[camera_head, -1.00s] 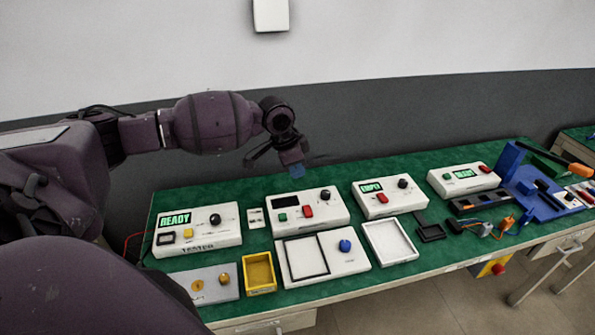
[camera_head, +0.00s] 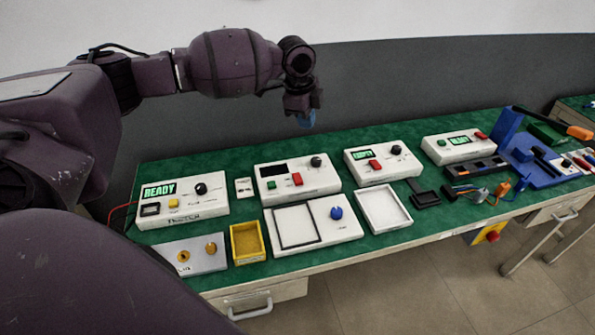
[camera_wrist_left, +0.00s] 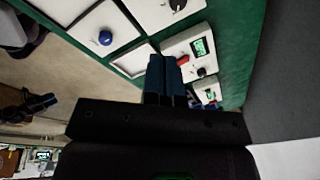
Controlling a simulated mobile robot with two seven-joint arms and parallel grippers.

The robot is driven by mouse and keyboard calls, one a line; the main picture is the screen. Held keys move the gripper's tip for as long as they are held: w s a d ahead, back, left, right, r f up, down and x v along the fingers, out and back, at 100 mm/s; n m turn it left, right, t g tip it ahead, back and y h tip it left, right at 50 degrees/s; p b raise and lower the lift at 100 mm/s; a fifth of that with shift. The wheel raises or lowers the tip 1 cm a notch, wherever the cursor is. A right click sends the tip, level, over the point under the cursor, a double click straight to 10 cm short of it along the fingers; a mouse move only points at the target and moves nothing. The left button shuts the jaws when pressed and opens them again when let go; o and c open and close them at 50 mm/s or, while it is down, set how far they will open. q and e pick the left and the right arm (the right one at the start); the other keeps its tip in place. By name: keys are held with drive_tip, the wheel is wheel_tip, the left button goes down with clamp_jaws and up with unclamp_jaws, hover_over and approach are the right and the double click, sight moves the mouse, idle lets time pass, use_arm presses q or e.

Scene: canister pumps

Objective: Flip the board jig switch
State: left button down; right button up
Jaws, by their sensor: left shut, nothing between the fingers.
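A white fixture (camera_head: 345,232) with a black-framed flat area and a round blue knob (camera_head: 336,213) lies at the front middle of the bench; I take it for the board jig, but its lettering is too small to read. The blue knob also shows at the upper left of the left wrist view (camera_wrist_left: 105,38). My left gripper (camera_head: 306,120) hangs above the back of the bench, behind the white boxes and well away from the knob. Its blue fingers (camera_wrist_left: 166,78) are together and empty. A dark shape with bluish tips, seemingly my right gripper (camera_wrist_left: 40,103), shows at the left wrist view's lower left.
Behind the fixture stand a blank-display box (camera_head: 325,186), an EMPTY box (camera_head: 408,167) and a READY box (camera_head: 215,208). A yellow tray (camera_head: 235,259) and a white tray (camera_head: 404,213) flank it. Another READY box (camera_head: 480,155) and a blue stand (camera_head: 507,128) are farther right.

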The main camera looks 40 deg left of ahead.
sight(296, 174)
use_arm(q)
drive_tip(key=shift+s+a+f+m+g+y, duration=0.15)
drive_tip(key=shift+s+a+f+m+g, duration=0.15)
drive_tip(key=shift+m, duration=1.45)
drive_tip(key=shift+s+a+f+m+g+y, duration=0.1)
drive_tip(key=shift+s+a+f+m+g, duration=0.2)
drive_tip(key=shift+m, duration=1.4)
drive_tip(key=shift+s+a+f+m+g+y, duration=0.25)
drive_tip(key=shift+s+m, duration=0.2)
drive_tip(key=shift+m, duration=1.3)
use_arm(e)
drive_tip(key=shift+s+d+f, duration=0.25)
drive_tip(key=shift+s+f, duration=0.1)
drive_tip(key=shift+s, duration=0.1)
use_arm(q)
drive_tip(key=shift+r, duration=0.1)
wheel_tip(296, 174, down, 14)
drive_tip(key=shift+f+b, duration=0.1)
drive_tip(key=shift+b, duration=0.8)
use_arm(e)
drive_tip(key=shift+w+a+f, duration=0.15)
drive_tip(key=shift+w+f, duration=0.05)
drive_tip(key=shift+f, duration=0.25)
